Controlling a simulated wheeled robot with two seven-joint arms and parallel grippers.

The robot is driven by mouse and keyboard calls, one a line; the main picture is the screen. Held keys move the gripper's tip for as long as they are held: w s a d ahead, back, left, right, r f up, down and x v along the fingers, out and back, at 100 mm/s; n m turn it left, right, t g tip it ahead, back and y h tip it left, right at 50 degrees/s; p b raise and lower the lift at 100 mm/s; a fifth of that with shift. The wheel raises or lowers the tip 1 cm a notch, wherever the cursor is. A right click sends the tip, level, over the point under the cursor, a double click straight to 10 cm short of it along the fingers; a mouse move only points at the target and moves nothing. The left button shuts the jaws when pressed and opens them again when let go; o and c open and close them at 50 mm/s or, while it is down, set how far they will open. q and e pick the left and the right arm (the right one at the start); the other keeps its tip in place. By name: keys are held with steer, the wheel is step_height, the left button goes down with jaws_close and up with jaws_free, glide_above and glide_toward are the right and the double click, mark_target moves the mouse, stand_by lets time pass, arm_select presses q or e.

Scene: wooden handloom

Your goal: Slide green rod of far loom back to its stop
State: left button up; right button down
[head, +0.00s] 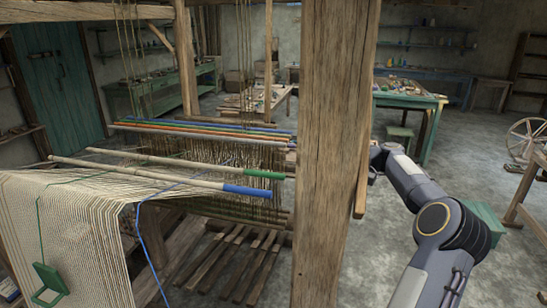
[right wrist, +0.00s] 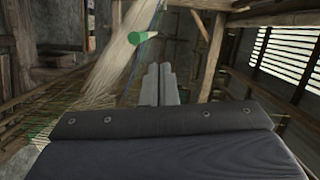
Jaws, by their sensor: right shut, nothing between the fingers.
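In the head view, a pale rod with a green end (head: 265,174) lies across the wooden loom, its green end close to the thick post (head: 335,150). A similar rod with a blue end (head: 246,190) lies nearer. My right arm comes in from the right, and its gripper is hidden behind the post. In the right wrist view my right gripper (right wrist: 160,68) is shut and empty. A green rod end (right wrist: 150,39) shows just beyond and slightly left of its fingertips; I see no contact. The stop cannot be made out. My left gripper is not in view.
Striped cloth (head: 70,220) hangs at the front left, with a green frame-shaped piece (head: 49,280) on it. Several coloured rods (head: 200,130) lie across the warp behind. A green-legged table (head: 410,100) stands back right. Bare floor (head: 480,150) lies right of the post.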

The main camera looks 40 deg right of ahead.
steer(key=w+a+f+p, duration=0.1)
steer(key=w+a+p, duration=0.2)
steer(key=a, duration=0.7)
steer(key=shift+w+a+f, duration=0.2)
steer(key=shift+w+f, duration=0.05)
steer(key=shift+f, duration=0.1)
stand_by(1.2)
